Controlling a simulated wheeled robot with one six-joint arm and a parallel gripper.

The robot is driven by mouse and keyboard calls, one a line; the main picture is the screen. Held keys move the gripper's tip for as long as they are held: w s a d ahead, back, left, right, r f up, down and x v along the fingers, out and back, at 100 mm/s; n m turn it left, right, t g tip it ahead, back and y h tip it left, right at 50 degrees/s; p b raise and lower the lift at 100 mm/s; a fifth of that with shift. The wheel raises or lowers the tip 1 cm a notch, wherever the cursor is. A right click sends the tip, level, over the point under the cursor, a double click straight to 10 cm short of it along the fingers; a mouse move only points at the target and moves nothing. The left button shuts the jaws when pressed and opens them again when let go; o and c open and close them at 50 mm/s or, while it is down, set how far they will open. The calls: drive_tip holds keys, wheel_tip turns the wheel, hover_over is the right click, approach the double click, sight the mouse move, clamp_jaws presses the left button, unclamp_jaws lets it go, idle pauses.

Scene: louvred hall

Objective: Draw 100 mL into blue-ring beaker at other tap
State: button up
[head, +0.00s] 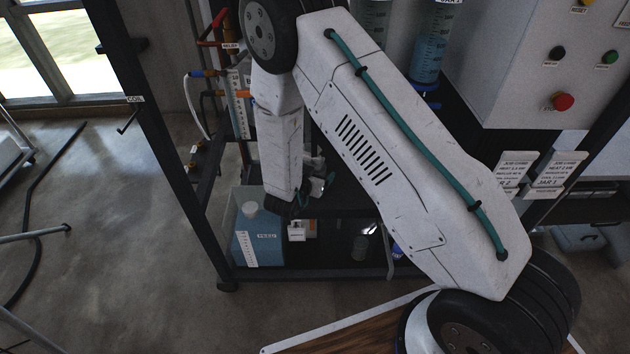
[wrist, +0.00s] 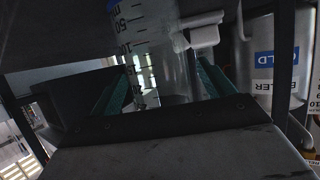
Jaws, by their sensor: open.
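In the wrist view my gripper (wrist: 165,88) is open, with its teal finger pads on either side of a clear graduated beaker (wrist: 150,45). Black volume marks run up the beaker wall, and a bit of blue shows at its upper left edge. I cannot tell whether the pads touch it. A white fitting (wrist: 204,32) shows beside the beaker at the right; I cannot tell if it is part of a tap. In the head view my gripper (head: 315,188) is partly hidden by my arm. A small blue-marked vessel (head: 397,250) shows low beside my arm.
A white container (wrist: 270,60) with a blue label stands right of the beaker. A blue-liquid tank (head: 258,238) stands on the rack's lower shelf. Pipes and valves (head: 232,85) line the rack's left side. A liquid jar (head: 435,45) and control panel (head: 555,60) are at right.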

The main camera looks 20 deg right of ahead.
drive_tip(key=shift+w+d, duration=0.15)
drive_tip(key=c, duration=1.1)
drive_tip(key=shift+o, duration=0.2)
